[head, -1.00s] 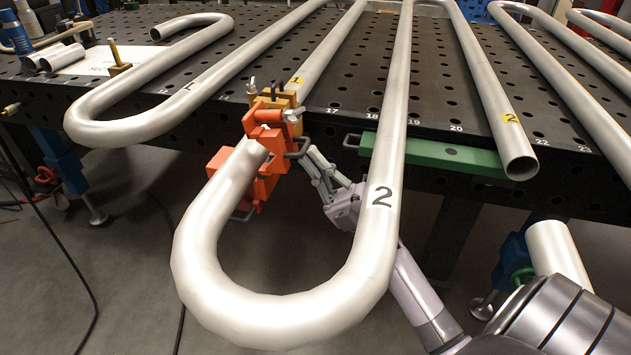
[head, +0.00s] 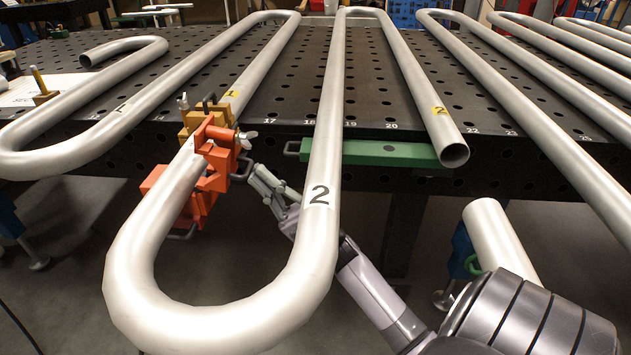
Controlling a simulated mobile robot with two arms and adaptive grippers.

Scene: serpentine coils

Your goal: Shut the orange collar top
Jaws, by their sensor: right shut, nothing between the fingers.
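The orange collar (head: 212,157) sits at the table's front edge, around the end of the pale bent pipe (head: 150,225) marked 2. Its upper part stands at the pipe's end with a silver wing nut on its right side. I cannot tell whether the top is fully down. A lower orange block (head: 160,188) hangs to the left of the pipe. My right gripper (head: 262,180) is shut and empty, just right of and below the collar, beside its dark handle. The pipe's straight run crosses in front of my right arm. My left gripper is not in view.
A yellow collar (head: 192,122) stands just behind the orange one. A green bar (head: 390,153) is fixed along the edge of the black perforated table (head: 285,85). Several long pipes run across the table. Open floor lies below the edge.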

